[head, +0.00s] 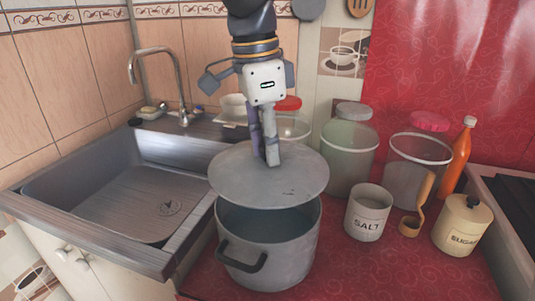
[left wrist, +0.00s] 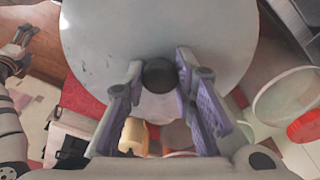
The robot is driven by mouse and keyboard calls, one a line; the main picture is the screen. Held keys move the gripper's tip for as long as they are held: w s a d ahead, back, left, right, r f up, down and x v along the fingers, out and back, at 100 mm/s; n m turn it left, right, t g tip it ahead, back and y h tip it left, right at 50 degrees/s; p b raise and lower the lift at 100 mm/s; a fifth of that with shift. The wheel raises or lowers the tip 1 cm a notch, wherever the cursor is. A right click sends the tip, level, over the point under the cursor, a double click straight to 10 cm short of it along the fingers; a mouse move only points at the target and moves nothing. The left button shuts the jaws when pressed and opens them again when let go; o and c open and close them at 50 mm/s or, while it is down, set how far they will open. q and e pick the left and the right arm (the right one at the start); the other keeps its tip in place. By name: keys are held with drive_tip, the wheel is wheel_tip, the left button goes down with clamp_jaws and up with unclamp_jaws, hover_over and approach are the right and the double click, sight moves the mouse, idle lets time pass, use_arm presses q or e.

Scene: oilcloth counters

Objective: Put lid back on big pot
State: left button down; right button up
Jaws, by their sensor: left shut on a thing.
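The grey pot lid (head: 240,180) hangs just above the big grey pot (head: 270,250), roughly level. The pot's dark inside shows below the lid's front edge, so the two look apart there; the back rim is hidden. My left gripper (head: 271,160) comes down from above and is shut on the lid's knob. In the left wrist view, the dark round knob (left wrist: 160,75) sits between the fingertips, with the pale lid (left wrist: 120,35) behind it. My right gripper (left wrist: 22,42) shows small at the left edge of that view, away from the lid; its opening is unclear.
A steel sink (head: 130,195) is left of the pot. On the red counter at right stand a salt pot (head: 368,212), a sugar pot (head: 462,225), a wooden spoon (head: 424,195), glass jars (head: 350,150) and an orange bottle (head: 460,155). The counter's front right is clear.

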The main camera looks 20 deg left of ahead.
use_arm(q)
drive_tip(key=shift+w+a, duration=0.1)
drive_tip(key=shift+a, duration=0.05)
drive_tip(key=shift+f, duration=3.1)
drive_tip(key=shift+f, duration=0.15)
drive_tip(key=c, duration=1.2)
unclamp_jaws()
drive_tip(key=shift+c, duration=0.2)
drive_tip(key=o, duration=0.5)
